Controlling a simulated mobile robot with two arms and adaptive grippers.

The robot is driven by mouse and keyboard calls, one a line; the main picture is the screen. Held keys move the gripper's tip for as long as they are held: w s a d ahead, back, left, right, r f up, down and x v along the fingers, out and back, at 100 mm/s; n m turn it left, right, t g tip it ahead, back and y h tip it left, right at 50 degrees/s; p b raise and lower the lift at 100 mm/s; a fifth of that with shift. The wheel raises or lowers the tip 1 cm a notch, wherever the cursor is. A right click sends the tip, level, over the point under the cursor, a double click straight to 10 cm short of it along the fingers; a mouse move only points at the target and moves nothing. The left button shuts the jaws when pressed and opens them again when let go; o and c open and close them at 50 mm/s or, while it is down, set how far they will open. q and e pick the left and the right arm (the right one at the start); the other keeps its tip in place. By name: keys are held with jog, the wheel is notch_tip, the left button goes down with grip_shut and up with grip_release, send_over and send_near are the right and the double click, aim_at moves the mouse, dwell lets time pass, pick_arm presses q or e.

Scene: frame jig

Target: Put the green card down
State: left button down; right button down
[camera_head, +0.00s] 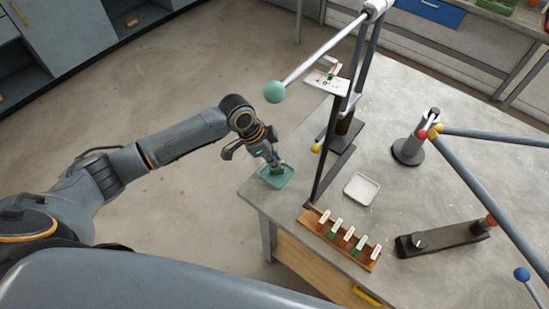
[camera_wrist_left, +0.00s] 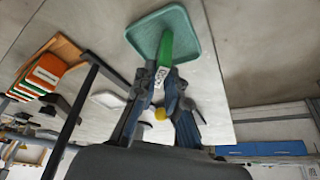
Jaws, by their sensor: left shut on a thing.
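My left gripper (camera_head: 275,161) is at the near left corner of the table, over a small green tray (camera_head: 264,181). In the left wrist view my left gripper (camera_wrist_left: 166,78) is shut on a green card (camera_wrist_left: 165,48), which has a white printed label. The card's far end overlaps the tray (camera_wrist_left: 181,20); I cannot tell whether it touches the tray floor. In the head view the card is mostly hidden by the fingers. My right gripper is not in view.
A wooden rack (camera_head: 367,263) with several labelled cards stands at the table's front edge. A white tray (camera_head: 362,188) lies behind it. A dark upright frame with a rod ending in a green ball (camera_head: 275,92) rises close beside my left gripper. Rods with coloured balls cross at right.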

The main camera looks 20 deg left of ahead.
pick_arm(q)
jog(key=c, duration=1.4)
grip_release()
jog(key=shift+f, duration=0.1)
jog(key=b+v, duration=0.1)
jog(key=v, duration=1.1)
jog(key=shift+r+b, duration=0.2)
jog(key=shift+b, duration=0.2)
